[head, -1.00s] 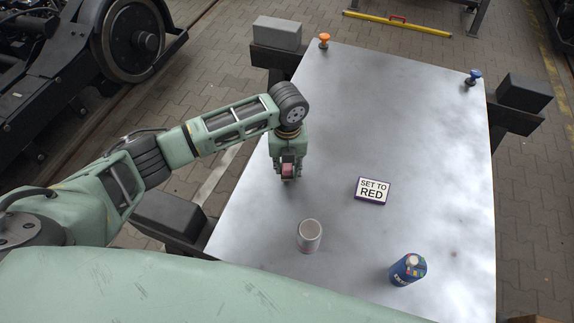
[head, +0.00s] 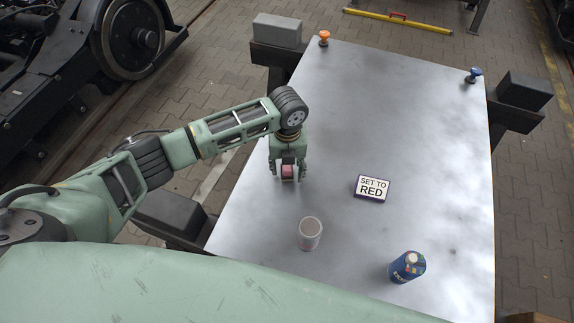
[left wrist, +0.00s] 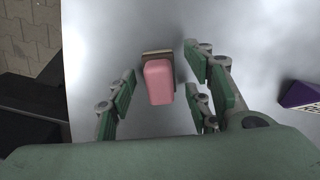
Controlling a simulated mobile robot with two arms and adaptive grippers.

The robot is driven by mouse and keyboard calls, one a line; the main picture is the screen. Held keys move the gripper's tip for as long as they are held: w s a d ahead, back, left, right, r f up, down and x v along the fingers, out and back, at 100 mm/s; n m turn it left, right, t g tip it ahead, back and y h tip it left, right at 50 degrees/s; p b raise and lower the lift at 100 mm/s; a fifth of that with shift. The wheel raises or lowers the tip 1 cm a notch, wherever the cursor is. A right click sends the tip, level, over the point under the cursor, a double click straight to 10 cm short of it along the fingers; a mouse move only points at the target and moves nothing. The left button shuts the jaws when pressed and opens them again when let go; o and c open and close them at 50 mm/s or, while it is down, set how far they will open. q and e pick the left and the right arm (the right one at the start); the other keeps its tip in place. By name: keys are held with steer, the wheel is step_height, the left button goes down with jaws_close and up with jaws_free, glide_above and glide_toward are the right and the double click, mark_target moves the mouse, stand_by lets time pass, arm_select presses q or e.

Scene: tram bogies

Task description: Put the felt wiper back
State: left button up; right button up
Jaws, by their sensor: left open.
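The felt wiper shows in the left wrist view as a pink block (left wrist: 159,82) with a brown and grey edge behind it, on the metal table. In the head view its pink part (head: 289,171) shows between the fingers of my left gripper (head: 289,176). The left gripper also shows in the left wrist view (left wrist: 160,90). It is open, with its green fingers on both sides of the wiper and visible gaps between. I cannot tell how far above the table the fingertips are. My right gripper is not in view.
A grey cup (head: 310,233) stands in front of the gripper. Orange (head: 324,38) and blue (head: 474,75) knobs sit at the far corners. The table's far half is clear.

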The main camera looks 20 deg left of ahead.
arm_select(q)
step_height(320, 180, up, 12)
steer(key=b, duration=0.1)
steer(key=shift+r, duration=0.15)
stand_by(0.3)
stand_by(0.4)
